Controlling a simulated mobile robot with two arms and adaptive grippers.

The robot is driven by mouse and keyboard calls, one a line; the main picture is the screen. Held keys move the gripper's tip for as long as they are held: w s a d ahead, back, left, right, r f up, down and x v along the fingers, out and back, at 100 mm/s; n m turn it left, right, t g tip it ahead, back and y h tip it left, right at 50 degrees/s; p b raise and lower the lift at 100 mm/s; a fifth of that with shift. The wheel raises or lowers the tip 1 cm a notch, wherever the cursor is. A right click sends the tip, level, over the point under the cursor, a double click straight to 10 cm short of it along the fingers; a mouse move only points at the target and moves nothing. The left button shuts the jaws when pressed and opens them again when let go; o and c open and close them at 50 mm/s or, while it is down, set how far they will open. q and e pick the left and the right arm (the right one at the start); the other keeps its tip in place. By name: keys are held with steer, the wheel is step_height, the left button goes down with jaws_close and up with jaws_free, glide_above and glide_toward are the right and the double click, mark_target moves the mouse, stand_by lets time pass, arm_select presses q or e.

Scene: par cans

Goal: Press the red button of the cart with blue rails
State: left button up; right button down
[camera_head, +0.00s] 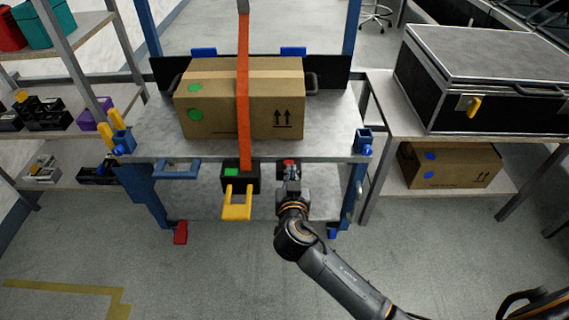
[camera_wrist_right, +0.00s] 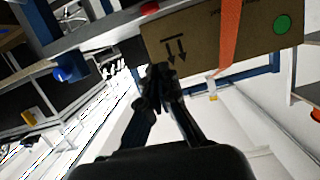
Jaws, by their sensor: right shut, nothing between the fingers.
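The cart with blue rails (camera_head: 140,150) stands ahead, with a grey metal top and blue posts. Its red button (camera_head: 289,162) shows at the front edge, right of a green button (camera_head: 232,172) on a black box. The red button also shows at the top of the right wrist view (camera_wrist_right: 149,7). My right gripper (camera_head: 291,176) is shut and empty, just in front of and below the red button in the picture. In the right wrist view its closed fingertips (camera_wrist_right: 158,76) appear apart from the button; I cannot tell the exact gap. My left gripper is out of view.
A cardboard box (camera_head: 215,105) sits on the cart under an orange strap (camera_head: 243,75). A yellow handle (camera_head: 237,203) juts out left of my gripper. A black case (camera_head: 490,75) stands on the right table. The floor in front is clear.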

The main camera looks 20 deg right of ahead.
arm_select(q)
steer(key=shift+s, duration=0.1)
arm_select(e)
glide_above(290, 160)
steer(key=s, duration=0.4)
step_height(290, 160, down, 2)
steer(key=f, duration=0.1)
steer(key=f+b, duration=0.1)
steer(key=a+f, duration=0.1)
steer(key=shift+w+b, duration=0.3)
steer(key=shift+w, duration=0.05)
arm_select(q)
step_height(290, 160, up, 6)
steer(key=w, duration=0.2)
arm_select(e)
steer(key=shift+f, duration=0.75)
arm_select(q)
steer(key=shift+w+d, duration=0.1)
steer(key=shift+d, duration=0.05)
